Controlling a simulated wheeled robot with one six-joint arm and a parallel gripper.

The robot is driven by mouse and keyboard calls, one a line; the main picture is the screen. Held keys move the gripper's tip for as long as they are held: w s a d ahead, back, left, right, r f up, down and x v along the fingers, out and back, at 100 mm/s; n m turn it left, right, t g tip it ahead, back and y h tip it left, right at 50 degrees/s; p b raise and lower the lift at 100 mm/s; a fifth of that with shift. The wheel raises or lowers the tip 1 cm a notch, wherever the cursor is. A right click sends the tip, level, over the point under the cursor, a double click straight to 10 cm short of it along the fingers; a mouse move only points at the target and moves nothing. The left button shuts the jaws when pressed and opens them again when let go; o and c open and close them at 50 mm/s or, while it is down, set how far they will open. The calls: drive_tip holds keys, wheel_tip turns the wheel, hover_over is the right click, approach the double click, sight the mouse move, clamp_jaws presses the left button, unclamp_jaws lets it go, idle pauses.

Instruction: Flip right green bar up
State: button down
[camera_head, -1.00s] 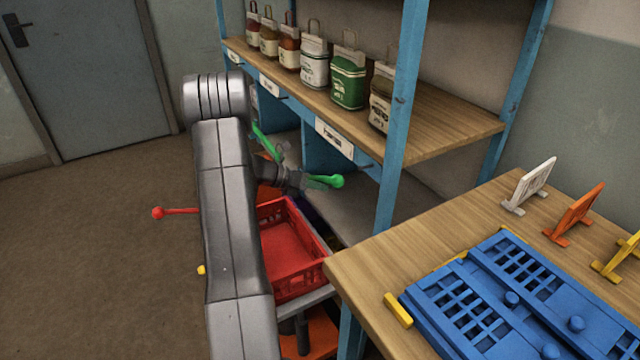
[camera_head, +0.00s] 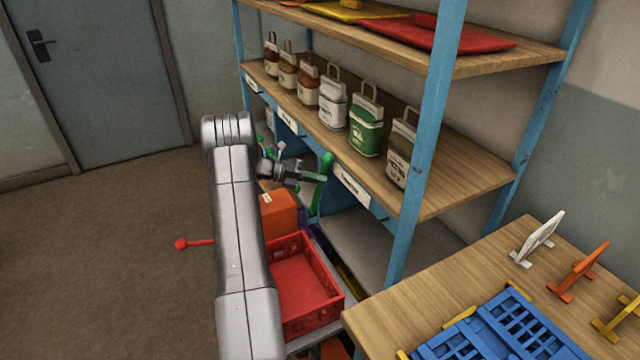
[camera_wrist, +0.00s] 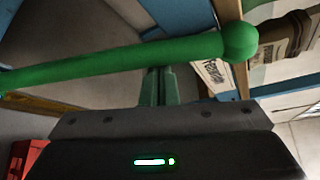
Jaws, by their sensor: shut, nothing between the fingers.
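The right green bar (camera_head: 318,190) stands roughly upright at the shelf front in the head view, its rounded end at the top. In the wrist view the green bar (camera_wrist: 130,60) crosses the picture, with its ball end at the right. My gripper (camera_head: 324,178) has green fingers. They are shut and empty, with their tips at the bar's side, touching or very close. The fingers also show in the wrist view (camera_wrist: 158,72), their tips partly hidden by the bar. Another green bar (camera_head: 270,120) shows farther left, partly hidden by my arm.
Several pouches, including a green one (camera_head: 366,125), stand on the wooden shelf (camera_head: 455,190) above. A blue post (camera_head: 418,160) is right of the bar. A red crate (camera_head: 335,300) and an orange box (camera_head: 279,213) are below. A wooden table (camera_head: 400,318) with blue panels is at right.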

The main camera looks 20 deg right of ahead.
drive_tip(key=shift+w+a+r, duration=0.1)
drive_tip(key=shift+w+r, duration=0.15)
drive_tip(key=shift+w, duration=0.45)
drive_tip(key=shift+w+a+r, duration=0.1)
drive_tip(key=shift+w+r, duration=0.15)
drive_tip(key=shift+w, duration=0.45)
